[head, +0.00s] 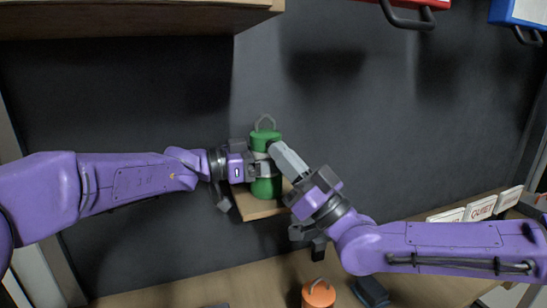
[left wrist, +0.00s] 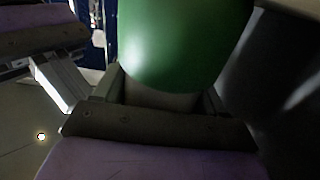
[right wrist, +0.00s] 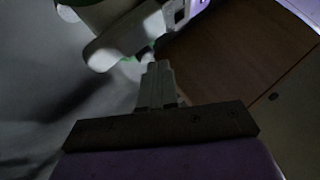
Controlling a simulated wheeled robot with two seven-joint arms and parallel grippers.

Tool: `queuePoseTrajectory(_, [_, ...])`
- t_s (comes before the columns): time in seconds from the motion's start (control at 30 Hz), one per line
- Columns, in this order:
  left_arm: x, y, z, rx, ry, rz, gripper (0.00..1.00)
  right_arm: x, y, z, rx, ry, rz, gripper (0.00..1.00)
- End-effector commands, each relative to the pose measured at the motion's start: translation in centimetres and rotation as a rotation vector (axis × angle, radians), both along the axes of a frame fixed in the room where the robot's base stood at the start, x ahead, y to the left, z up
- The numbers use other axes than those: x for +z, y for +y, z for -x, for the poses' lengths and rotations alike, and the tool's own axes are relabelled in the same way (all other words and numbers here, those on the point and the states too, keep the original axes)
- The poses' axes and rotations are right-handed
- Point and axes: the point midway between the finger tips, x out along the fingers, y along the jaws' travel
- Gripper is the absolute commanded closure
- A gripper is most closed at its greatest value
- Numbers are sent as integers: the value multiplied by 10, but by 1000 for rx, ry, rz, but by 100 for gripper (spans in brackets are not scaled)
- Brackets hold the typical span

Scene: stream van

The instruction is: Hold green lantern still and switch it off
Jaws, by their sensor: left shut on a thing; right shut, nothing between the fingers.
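The green lantern (head: 266,186) stands upright on a small wooden shelf (head: 262,211) against the dark wall, with a grey handle loop on top. My left gripper (head: 262,165) is shut around its middle from the left. The lantern's green top (left wrist: 185,40) fills the upper part of the left wrist view. My right gripper (head: 278,150) is shut and empty, its fingertips at the lantern's upper right side in the head view. In the right wrist view its closed fingers (right wrist: 158,75) point towards the lantern's side, close to my left fingers. The switch is hidden or too small to tell.
An orange lantern (head: 319,293) and a dark blue object (head: 371,291) are on the lower counter (head: 250,285). White signs (head: 481,208) stand at the right. A wooden cabinet (head: 120,20) hangs above left. Red (head: 436,3) and blue (head: 520,12) objects hang at the top right.

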Motion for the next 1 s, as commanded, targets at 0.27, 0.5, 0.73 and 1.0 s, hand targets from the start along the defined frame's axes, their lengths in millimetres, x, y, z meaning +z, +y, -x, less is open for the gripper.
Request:
queuePoseTrajectory(0.27, [-1,0,0,1,0,-1,69,1,-10,30,1,-1,-2,100])
queuePoseTrajectory(0.5, [-1,0,0,1,0,-1,69,0,-18,53,0,-1,-1,100])
queuePoseTrajectory(0.73, [0,0,0,1,0,-1,69,0,-18,56,0,-1,-1,100])
queuePoseTrajectory(1.0, [0,0,0,1,0,0,0,0,-18,56,0,-1,-1,100])
